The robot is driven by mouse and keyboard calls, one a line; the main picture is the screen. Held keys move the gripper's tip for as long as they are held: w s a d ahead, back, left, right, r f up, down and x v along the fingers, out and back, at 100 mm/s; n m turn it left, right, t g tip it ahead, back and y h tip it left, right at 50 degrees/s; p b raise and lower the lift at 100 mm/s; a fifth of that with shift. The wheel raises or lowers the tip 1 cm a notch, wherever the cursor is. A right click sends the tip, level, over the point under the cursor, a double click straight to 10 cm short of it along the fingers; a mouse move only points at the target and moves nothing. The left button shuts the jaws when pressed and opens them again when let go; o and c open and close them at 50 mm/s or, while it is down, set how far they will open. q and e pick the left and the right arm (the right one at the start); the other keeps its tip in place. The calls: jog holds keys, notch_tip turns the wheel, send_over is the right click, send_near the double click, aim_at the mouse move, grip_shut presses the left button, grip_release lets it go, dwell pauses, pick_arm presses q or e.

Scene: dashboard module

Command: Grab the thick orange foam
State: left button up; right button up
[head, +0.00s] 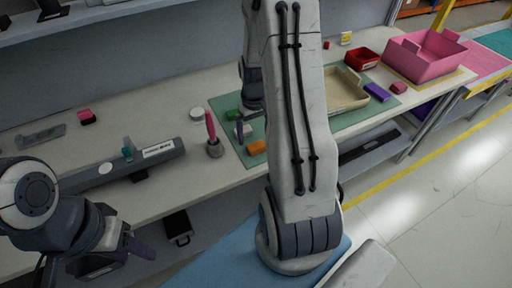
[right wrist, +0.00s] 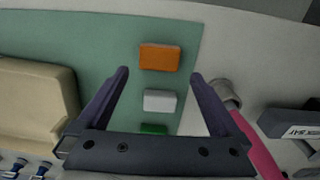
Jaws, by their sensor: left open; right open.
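The orange foam block (head: 256,147) lies on the green mat (head: 224,105) near its front left edge. In the right wrist view the orange foam (right wrist: 160,57) lies just beyond and between the fingertips of my right gripper (right wrist: 160,74). The gripper is open and empty. A white block (right wrist: 160,101) and a green block (right wrist: 153,129) lie in line with the orange one, nearer the gripper's base. In the head view my right arm partly hides that gripper. My left gripper (head: 138,238) is open and empty, low in front of the table.
A grey holder (head: 214,149) with a pink-handled tool stands left of the mat. A dark bar-shaped module (head: 125,164) lies further left. A beige tray (head: 346,92), purple block (head: 377,91), red bin (head: 362,59) and pink bin (head: 425,56) are to the right.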

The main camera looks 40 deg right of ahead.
aim_at(256, 145)
jog(key=f, duration=0.2)
jog(key=s+f, duration=0.1)
jog(key=shift+f+p, duration=0.3)
jog(key=shift+f, duration=0.5)
jog(key=c, duration=1.2)
jog(key=shift+c, duration=0.2)
